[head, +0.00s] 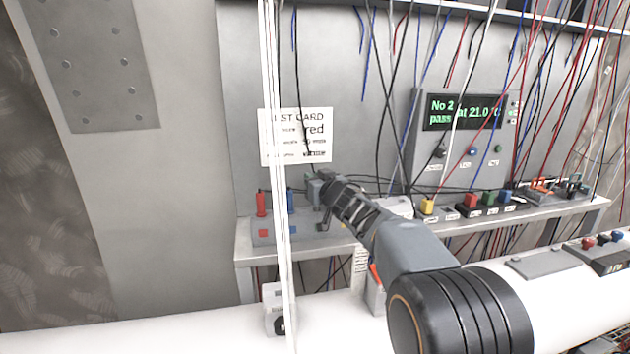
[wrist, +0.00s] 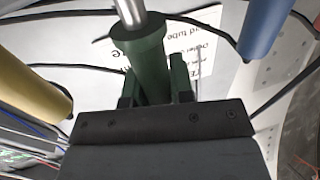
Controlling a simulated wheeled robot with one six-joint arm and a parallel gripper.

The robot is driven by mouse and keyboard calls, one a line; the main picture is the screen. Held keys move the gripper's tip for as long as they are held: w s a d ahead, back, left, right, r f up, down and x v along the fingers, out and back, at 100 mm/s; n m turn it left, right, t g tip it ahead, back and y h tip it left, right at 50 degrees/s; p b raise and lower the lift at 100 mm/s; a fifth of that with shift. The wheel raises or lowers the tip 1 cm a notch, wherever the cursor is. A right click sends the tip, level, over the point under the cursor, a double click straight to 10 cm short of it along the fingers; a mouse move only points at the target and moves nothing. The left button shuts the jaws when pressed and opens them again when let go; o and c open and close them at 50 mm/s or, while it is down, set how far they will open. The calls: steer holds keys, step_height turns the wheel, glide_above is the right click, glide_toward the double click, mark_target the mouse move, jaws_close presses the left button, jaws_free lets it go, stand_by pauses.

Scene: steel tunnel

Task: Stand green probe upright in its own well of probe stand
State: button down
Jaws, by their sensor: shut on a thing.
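My gripper (head: 318,190) is at the left end of the shelf, over the right part of the grey probe stand (head: 263,226). In the wrist view my gripper (wrist: 153,88) is shut on the green probe (wrist: 148,65), whose metal end points to the top of the picture. A red probe (head: 261,203) and a blue probe (head: 290,201) stand upright in the stand. The wrist view shows the blue probe (wrist: 266,28) at right and a yellow probe (wrist: 28,88) at left, both apart from the green one. The green probe's own well is hidden by my gripper.
A printed card (head: 296,137) hangs on the wall behind the stand. Thin cables hang around my arm, and white strands cross before the stand. Coloured blocks (head: 471,201) line the shelf at right, below a display panel (head: 465,112). A white pipe (head: 190,335) runs in front.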

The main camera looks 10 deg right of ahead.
steer(key=shift+f+b, duration=0.8)
steer(key=shift+f, duration=0.3)
steer(key=c, duration=0.9)
jaws_free()
steer(key=shift+r+p, duration=0.35)
steer(key=shift+r, duration=0.25)
steer(key=r+p, duration=0.1)
steer(key=r, duration=0.2)
steer(key=shift+s, duration=0.2)
steer(key=s+r+p, duration=0.4)
steer(key=s+r, duration=0.5)
steer(key=s, duration=0.4)
steer(key=shift+s, duration=0.3)
steer(key=shift+d+f, duration=0.1)
